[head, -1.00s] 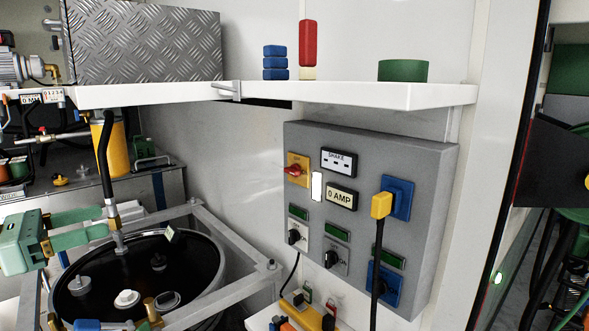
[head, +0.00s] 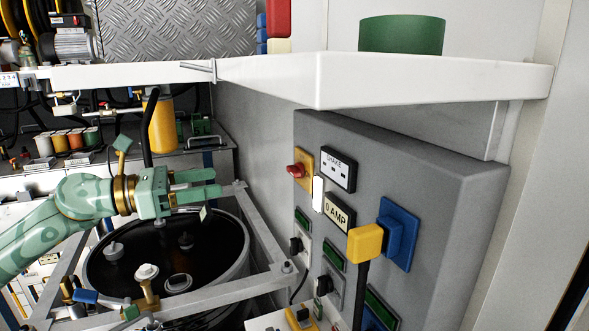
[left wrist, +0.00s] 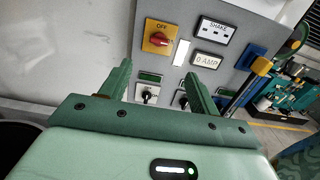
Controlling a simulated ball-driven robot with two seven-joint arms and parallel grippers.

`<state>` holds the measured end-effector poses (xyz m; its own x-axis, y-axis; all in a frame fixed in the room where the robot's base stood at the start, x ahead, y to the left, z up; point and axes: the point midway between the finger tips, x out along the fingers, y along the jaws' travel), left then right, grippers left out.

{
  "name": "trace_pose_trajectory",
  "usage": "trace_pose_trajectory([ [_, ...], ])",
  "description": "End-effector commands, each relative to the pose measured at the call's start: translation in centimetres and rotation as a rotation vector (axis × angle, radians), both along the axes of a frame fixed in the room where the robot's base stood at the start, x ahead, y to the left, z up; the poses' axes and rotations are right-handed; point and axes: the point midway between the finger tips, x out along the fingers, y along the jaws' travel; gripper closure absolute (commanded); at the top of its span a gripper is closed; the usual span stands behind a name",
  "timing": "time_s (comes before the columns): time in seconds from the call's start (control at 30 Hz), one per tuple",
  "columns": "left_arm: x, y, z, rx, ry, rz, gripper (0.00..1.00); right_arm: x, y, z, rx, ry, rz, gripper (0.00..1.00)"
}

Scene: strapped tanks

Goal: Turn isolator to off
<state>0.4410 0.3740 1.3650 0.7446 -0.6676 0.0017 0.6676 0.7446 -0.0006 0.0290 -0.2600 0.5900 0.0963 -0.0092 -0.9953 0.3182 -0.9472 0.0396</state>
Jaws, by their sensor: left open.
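The isolator (head: 297,170) is a red rotary knob on a yellow plate at the upper left of a grey panel (head: 440,190). In the left wrist view the isolator (left wrist: 158,38) shows its red handle lying roughly level, with "OFF" printed above it. My left gripper (head: 218,182) is open and empty, left of the panel and above a black round tank. In the left wrist view its two fingers (left wrist: 158,82) point toward the panel, apart from the knob, with the isolator beyond and above them. My right gripper is not seen.
A white shelf (head: 430,83) overhangs the panel. A yellow plug (head: 365,243) with a black cable sticks out of a blue socket (head: 399,234). Black rotary switches (head: 323,285) sit lower on the panel. A metal frame (head: 262,240) surrounds the tank (head: 110,285).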

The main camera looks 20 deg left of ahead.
Motion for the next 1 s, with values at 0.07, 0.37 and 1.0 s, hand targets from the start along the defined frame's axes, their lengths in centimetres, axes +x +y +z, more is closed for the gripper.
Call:
trace_pose_trajectory([
  [0.07,0.8,-0.8,0.1,0.004,-0.001,-0.001,0.38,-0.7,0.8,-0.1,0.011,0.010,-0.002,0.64],
  [0.37,3.7,-3.2,0.5,0.000,-0.005,0.004,0.38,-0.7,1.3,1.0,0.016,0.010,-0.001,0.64],
  [1.0,11.1,-9.8,0.2,0.000,-0.001,0.003,0.38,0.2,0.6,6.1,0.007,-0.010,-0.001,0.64],
])
